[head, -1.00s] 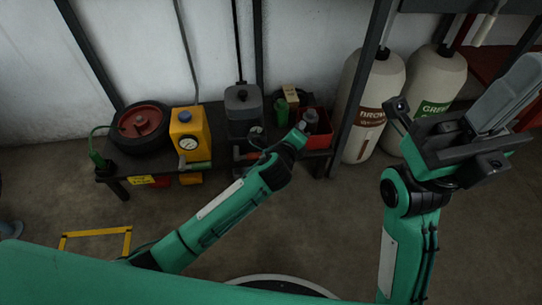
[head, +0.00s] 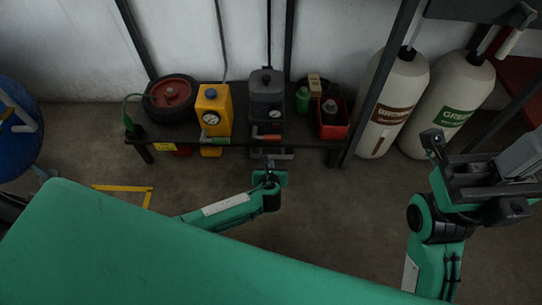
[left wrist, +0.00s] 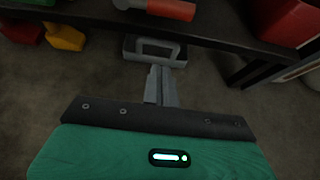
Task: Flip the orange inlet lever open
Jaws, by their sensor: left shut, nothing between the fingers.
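The orange lever (head: 266,137) sticks out to the front of the dark grey unit (head: 267,95) on the low shelf. It also shows at the top edge of the left wrist view (left wrist: 171,9). My left gripper (head: 269,164) is in front of and below the lever, apart from it. In the left wrist view its fingers (left wrist: 160,80) are shut and empty, pointing towards a grey loop handle (left wrist: 155,50) under the shelf edge. My right gripper (head: 495,170) is at the right, far from the lever; its fingertips are not clear.
A yellow unit (head: 214,112) with a gauge and green lever stands left of the grey unit. A red bin (head: 333,120) stands right. A dark post (head: 375,85) and two cylinders, brown-labelled (head: 392,110) and green-labelled (head: 450,105), are farther right.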

